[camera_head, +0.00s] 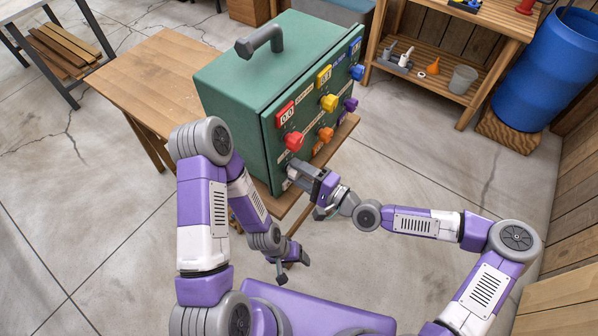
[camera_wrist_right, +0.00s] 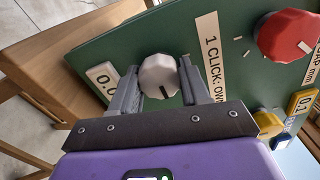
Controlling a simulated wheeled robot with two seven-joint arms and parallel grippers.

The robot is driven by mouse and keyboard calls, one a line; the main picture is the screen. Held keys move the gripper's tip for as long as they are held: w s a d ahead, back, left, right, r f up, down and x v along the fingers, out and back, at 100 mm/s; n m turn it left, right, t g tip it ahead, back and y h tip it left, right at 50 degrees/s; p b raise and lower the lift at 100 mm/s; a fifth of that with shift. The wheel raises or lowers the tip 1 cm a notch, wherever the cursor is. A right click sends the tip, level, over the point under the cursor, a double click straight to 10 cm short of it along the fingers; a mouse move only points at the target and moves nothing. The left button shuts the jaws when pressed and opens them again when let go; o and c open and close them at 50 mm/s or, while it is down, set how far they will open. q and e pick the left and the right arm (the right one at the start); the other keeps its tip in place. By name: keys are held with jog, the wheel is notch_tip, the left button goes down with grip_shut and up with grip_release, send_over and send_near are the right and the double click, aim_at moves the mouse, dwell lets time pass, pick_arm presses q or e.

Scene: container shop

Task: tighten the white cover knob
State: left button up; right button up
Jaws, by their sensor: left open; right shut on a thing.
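The white cover knob (camera_wrist_right: 157,70) is on the green panel of the box, between my right gripper's fingers in the right wrist view. A dark line on its face points down toward the gripper. My right gripper (camera_head: 294,172) is shut on it, one finger on each side.
The green box (camera_head: 235,85) with a grey handle stands on a wooden table (camera_head: 150,75). Its panel also carries red (camera_head: 294,141), yellow (camera_head: 329,103), orange (camera_head: 326,134), blue (camera_head: 357,72) and purple (camera_head: 351,104) knobs. A blue barrel (camera_head: 545,75) and a wooden shelf (camera_head: 430,75) stand at right.

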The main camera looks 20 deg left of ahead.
dwell(0.3)
jog(key=o, duration=1)
jog(key=shift+o, duration=0.2)
jog(key=shift+d, duration=0.15)
jog(key=v, duration=0.7)
jog(key=shift+s+d, duration=0.1)
jog(key=s+d+f+n+g+h+p, duration=0.1)
jog(key=s+f+g+h, duration=0.15)
jog(key=s+f, duration=0.35)
jog(key=s+d+f+n+g+h+p, duration=0.1)
jog(key=s+f+g+h, duration=0.2)
jog(key=f, duration=0.6)
jog(key=s+d+f+n+h+b, duration=0.1)
jog(key=s+d+f+h, duration=0.3)
jog(key=d+f+h, duration=0.3)
jog(key=d+f, duration=0.3)
jog(key=d, duration=0.3)
jog(key=shift+f+n+b, duration=0.3)
jog(key=shift+b, duration=0.05)
